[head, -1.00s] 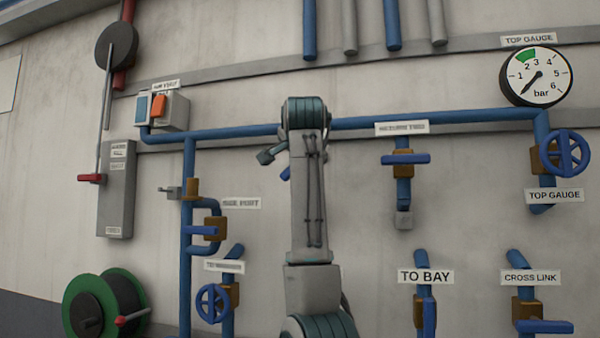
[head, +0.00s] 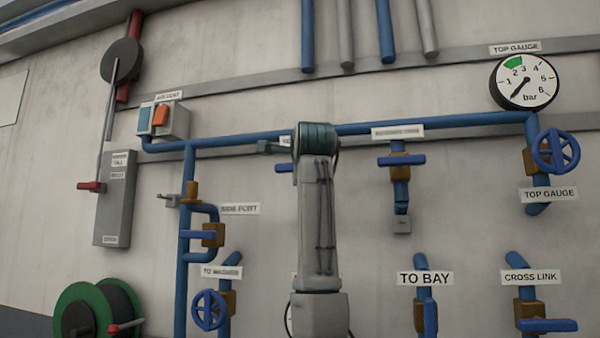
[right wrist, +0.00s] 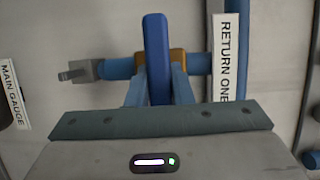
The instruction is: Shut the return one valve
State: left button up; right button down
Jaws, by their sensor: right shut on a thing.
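The return one valve shows in the right wrist view as a blue lever (right wrist: 157,60) on a brass body (right wrist: 178,57), beside the "RETURN ONE" label (right wrist: 226,60). The lever lies across its blue pipe (right wrist: 200,64). My right gripper (right wrist: 160,80) is shut on the lever, one finger on each side. In the head view my right arm hides most of this valve; only the lever's left end (head: 284,168) shows. My left gripper is not in view.
A lever valve (head: 401,160) stands to the right, and the TOP GAUGE dial (head: 524,81) and handwheel (head: 555,152) farther right. To the left are a switch box (head: 176,120), the side port valve (head: 211,234) and a hose reel (head: 98,310). A "MAIN GAUGE" label (right wrist: 14,94) is nearby.

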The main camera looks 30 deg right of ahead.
jog(key=shift+f, duration=0.1)
dwell(0.4)
jog(key=c, duration=1.3)
grip_release()
jog(key=shift+s+a+b, duration=0.2)
jog(key=shift+s+b, duration=0.25)
jog(key=b+v, duration=0.4)
jog(key=v, duration=0.6)
